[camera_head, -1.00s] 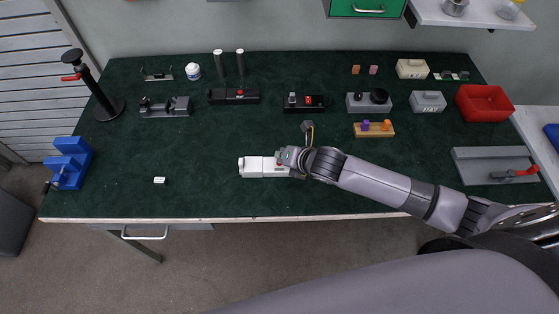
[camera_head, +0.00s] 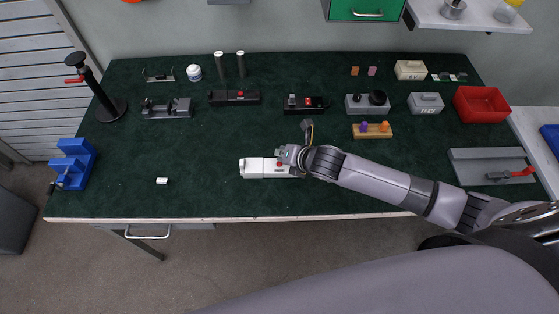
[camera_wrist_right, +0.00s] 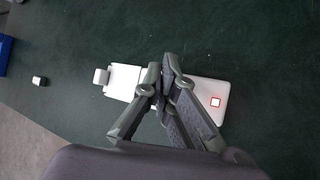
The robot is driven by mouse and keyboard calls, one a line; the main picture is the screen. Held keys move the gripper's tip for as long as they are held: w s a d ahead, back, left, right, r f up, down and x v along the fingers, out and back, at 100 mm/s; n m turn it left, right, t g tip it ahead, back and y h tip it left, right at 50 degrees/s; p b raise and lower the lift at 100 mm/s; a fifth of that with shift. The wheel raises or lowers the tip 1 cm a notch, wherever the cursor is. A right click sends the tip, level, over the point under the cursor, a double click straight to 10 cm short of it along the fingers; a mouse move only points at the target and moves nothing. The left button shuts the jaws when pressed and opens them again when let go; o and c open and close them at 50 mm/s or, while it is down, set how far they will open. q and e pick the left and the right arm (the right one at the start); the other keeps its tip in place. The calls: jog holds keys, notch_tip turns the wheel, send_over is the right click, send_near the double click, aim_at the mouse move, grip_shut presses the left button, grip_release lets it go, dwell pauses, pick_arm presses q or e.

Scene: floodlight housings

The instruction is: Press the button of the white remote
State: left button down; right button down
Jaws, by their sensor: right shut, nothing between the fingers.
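The white remote (camera_head: 257,168) lies flat near the front middle of the bench. A red mark (camera_head: 279,164) shows on it beside my right gripper (camera_head: 288,156). The fingertips are together and empty, over the middle of the remote in that view. I cannot tell whether they touch it. The gripper hides part of it. My left gripper is out of view.
A small white block (camera_head: 162,181) lies to the left on the green mat. A blue fixture (camera_head: 72,163) stands at the left edge. Dark fixtures, small housings and a red bin (camera_head: 482,105) stand behind and to the right. The mat left of the remote is mostly clear.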

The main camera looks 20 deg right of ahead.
notch_tip(320, 180, up, 6)
jog(key=p, duration=0.5)
jog(key=shift+f, duration=0.15)
